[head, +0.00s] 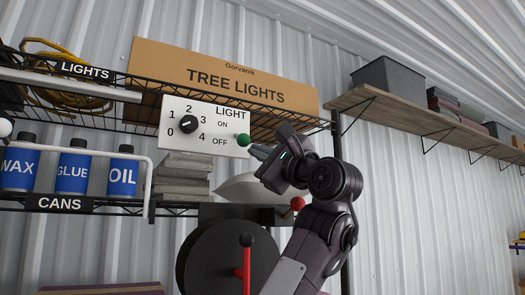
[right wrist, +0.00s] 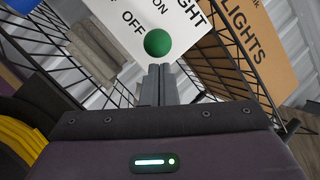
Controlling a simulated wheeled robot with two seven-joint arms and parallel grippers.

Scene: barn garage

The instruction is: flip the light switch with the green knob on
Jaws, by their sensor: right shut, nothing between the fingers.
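The white switch panel (head: 205,150) hangs below the upper wire shelf. It carries a black dial marked 0 to 4 (head: 188,125) and a switch labelled LIGHT with ON above OFF. The green knob (head: 243,140) sits at the panel's right side, about level with the OFF label. My right gripper (head: 256,152) is shut and empty, its tips just right of and slightly below the knob. In the right wrist view the fingertips (right wrist: 158,72) point at the green ball (right wrist: 157,43); whether they touch it I cannot tell. The knob's stem is hidden. My left gripper is out of view.
A TREE LIGHTS box (head: 230,78) lies on the upper shelf. Cans (head: 73,170) stand at left behind a white rail (head: 150,180). Grey stacked blocks (head: 183,178) sit below the panel. A red ball (head: 298,203) is close to my right arm. A wooden shelf (head: 390,95) is at right.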

